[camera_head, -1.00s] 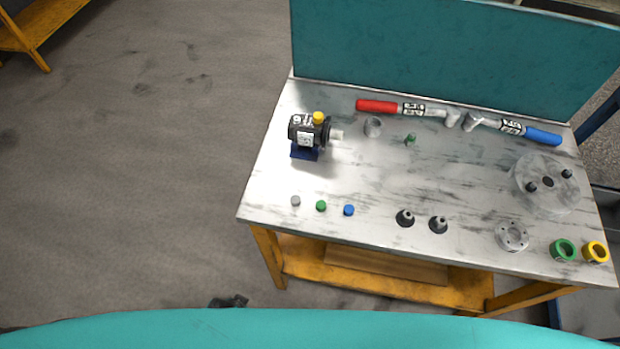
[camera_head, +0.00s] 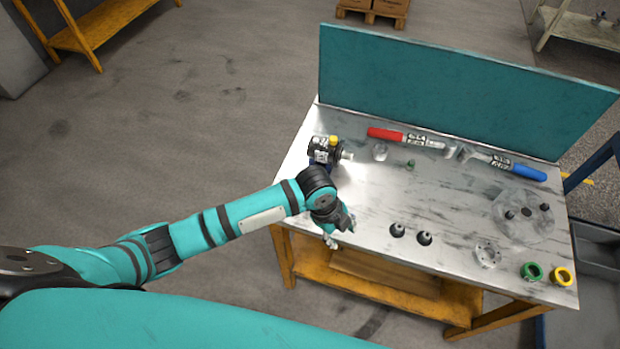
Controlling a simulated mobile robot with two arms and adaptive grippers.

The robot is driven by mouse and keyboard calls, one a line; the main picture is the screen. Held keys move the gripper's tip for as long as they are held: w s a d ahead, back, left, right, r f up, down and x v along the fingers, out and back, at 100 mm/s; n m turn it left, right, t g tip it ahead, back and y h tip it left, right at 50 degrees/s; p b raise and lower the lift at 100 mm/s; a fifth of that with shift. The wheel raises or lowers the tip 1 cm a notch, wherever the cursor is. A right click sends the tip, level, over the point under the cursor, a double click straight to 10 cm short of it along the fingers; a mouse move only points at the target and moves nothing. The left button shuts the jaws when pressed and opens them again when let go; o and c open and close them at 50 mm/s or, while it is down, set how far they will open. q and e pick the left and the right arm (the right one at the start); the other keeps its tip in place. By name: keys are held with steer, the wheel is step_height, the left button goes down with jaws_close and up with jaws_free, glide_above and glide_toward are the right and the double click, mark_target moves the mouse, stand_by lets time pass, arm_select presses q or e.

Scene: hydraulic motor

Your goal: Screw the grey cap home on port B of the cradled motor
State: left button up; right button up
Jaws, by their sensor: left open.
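The black motor (camera_head: 321,149) sits in its blue cradle at the back left of the table, with a yellow cap (camera_head: 333,140) on top and a pale shaft pointing right. My arm partly covers the cradle. My left gripper (camera_head: 331,241) is open and points down over the table's front left edge, in front of the motor and apart from it. The grey cap does not show; my left arm and gripper cover the front left area. Port B cannot be made out at this size. My right gripper is out of view.
A teal panel (camera_head: 455,90) closes the back.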

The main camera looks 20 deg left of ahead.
arm_select(q)
steer(key=w+a+r+m+g+y+p, duration=0.1)
steer(key=w+a+r+m+y, duration=0.15)
steer(key=w+a+m, duration=0.2)
steer(key=w+a+r+m+y, duration=0.1)
steer(key=w+a+r+m, duration=0.2)
steer(key=a, duration=0.3)
step_height(320, 180, down, 5)
steer(key=b, duration=0.5)
steer(key=shift+w+f, duration=0.1)
steer(key=shift+w, duration=0.05)
steer(key=shift+d+f+b, duration=0.1)
steer(key=shift+f+b, duration=0.8)
steer(key=shift+f, duration=0.8)
steer(key=shift+c, duration=0.2)
